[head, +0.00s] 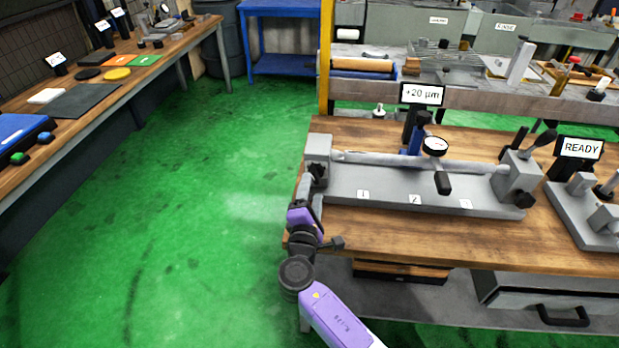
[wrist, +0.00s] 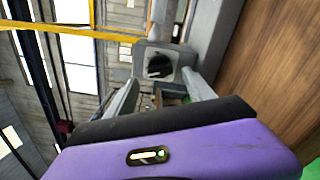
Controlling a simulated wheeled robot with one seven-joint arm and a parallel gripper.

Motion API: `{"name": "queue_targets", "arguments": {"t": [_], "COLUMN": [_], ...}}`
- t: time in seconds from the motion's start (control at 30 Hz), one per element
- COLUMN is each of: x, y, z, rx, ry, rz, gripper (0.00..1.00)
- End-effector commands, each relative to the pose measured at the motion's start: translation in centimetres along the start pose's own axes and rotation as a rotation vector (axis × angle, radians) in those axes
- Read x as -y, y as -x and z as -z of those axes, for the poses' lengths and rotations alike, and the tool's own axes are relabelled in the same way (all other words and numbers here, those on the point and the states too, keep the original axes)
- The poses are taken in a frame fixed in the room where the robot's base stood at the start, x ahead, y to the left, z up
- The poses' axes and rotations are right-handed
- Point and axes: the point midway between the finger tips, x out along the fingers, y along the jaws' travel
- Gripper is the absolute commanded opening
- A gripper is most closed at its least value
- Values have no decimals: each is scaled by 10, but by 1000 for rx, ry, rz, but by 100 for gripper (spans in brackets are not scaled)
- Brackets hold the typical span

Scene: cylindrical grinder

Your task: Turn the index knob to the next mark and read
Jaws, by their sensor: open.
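The index knob (wrist: 158,66) is a dark round knob with a lighter pointer line, on the end face of the grey headstock block (head: 317,149). In the wrist view it lies ahead of my gripper (wrist: 160,75), between the two grey fingertips as seen. My gripper is open; I cannot tell whether a finger touches the knob. In the head view my gripper (head: 316,178) is at the left end of the fixture. A small sign (head: 422,94) reads "+20 µm". A dial gauge (head: 435,146) sits over the horizontal shaft (head: 400,160).
The fixture bed (head: 410,188) carries several numbered white tags and stands on a wooden bench (head: 560,255). A "READY" sign (head: 581,148) and another grey fixture (head: 590,215) are at the right. Green floor at the left is clear up to another bench (head: 130,60).

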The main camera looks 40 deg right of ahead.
Motion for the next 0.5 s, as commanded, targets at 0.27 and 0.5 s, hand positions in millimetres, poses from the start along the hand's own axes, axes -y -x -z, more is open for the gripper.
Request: {"name": "queue_targets", "arguments": {"t": [0.27, 0.5], "x": [-1, 0], "y": [-41, -55], "z": [0, 0], "rx": [-1, -2], "ry": [0, -2], "rz": [0, 1], "gripper": [62, 62]}}
